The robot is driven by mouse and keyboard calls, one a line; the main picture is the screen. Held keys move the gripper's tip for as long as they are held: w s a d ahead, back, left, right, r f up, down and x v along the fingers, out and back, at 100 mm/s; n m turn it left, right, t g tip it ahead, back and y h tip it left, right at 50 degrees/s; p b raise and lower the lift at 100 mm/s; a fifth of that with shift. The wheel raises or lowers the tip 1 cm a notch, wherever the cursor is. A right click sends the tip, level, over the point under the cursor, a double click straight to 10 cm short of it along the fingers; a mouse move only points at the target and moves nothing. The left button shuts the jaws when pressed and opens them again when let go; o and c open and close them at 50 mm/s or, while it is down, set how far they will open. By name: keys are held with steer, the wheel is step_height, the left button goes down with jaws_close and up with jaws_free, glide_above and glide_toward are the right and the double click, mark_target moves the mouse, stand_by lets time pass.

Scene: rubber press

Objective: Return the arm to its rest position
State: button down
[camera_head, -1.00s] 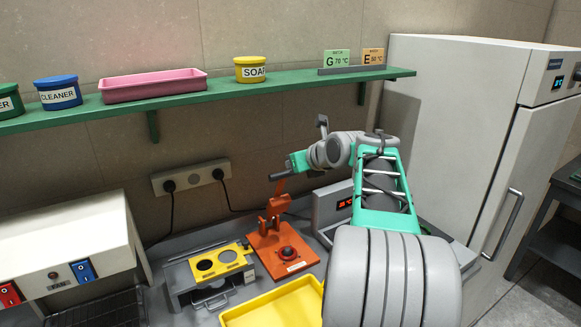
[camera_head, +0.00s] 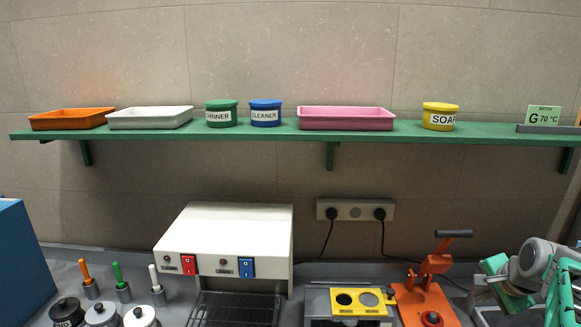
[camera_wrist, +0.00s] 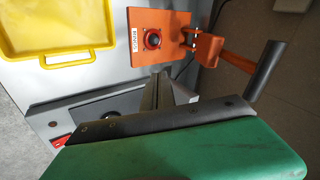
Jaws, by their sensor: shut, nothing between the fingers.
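My gripper (camera_wrist: 160,92) shows in the wrist view with its dark fingers together and nothing between them. Its green body (camera_wrist: 180,150) fills the bottom of that view. In the head view, my arm is at the lower right edge, partly cut off, with its green end right of the orange press (camera_head: 424,300). The fingertips are not clear there. The press also shows in the wrist view (camera_wrist: 130,47), beyond the fingers. Its dark handle (camera_wrist: 268,70) lies to the right of the fingers, and I cannot tell the gap between them.
A yellow tray (camera_wrist: 60,52) lies beside the press. A device with a yellow top (camera_head: 345,303) and a white heater (camera_head: 225,240) stand left of it. Above, a green shelf (camera_head: 270,133) carries trays and tubs. Black and white pots stand at lower left.

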steer(key=s+a+f+n+g, duration=0.2)
steer(key=s+a+f+n, duration=0.25)
steer(key=s, duration=0.25)
steer(key=s+a+f+n+g, duration=0.3)
steer(key=s+a+f+n, duration=0.15)
steer(key=s+a, duration=0.2)
steer(key=a+r+n+t+b, duration=0.1)
steer(key=a+r+n, duration=0.1)
steer(key=a, duration=0.7)
steer(key=s+a+r+n+t+y+b, duration=0.1)
steer(key=a+n, duration=0.3)
steer(key=a, duration=0.6)
steer(key=shift+a+r+n+t, duration=0.2)
steer(key=shift+r+n+t, duration=0.2)
steer(key=shift+r, duration=0.2)
